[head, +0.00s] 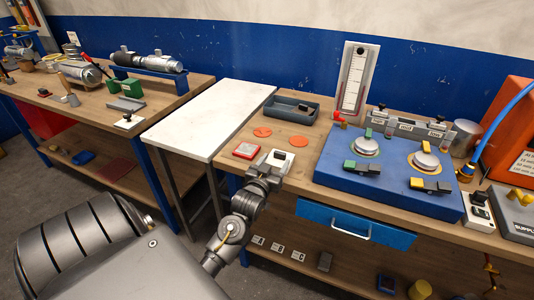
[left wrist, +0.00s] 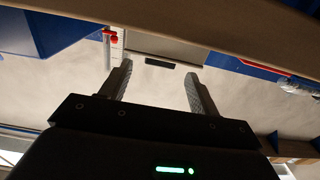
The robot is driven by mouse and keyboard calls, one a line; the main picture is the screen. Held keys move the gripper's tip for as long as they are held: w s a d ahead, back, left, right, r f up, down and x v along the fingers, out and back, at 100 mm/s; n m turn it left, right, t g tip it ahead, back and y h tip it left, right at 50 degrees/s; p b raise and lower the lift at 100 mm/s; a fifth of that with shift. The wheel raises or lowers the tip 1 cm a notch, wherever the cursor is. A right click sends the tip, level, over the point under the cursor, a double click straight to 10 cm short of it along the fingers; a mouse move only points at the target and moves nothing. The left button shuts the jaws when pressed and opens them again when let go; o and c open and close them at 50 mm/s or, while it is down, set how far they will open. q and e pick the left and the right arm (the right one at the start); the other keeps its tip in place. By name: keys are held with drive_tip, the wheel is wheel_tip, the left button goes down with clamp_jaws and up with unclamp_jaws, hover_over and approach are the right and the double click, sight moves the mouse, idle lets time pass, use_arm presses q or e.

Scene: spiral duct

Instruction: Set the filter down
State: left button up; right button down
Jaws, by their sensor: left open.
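My left gripper (head: 268,170) is over the front edge of the right bench, close to a white box with a dark top (head: 282,157). In the left wrist view its two fingers (left wrist: 158,70) stand apart with nothing between them. I cannot pick out a filter for certain. Two flat orange discs (head: 298,141) (head: 262,132) lie on the bench behind the gripper. Two silver round caps (head: 367,146) (head: 426,161) sit on a blue plate (head: 335,165) to its right, with green and yellow blocks by them. My right gripper is not in view.
A tall white gauge panel (head: 356,80) rises at the back. The white table (head: 212,115) is bare. A blue drawer (head: 340,222) with a handle is below the bench top.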

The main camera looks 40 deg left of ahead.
use_arm(q)
drive_tip(key=v, duration=0.7)
drive_tip(key=shift+b, duration=0.4)
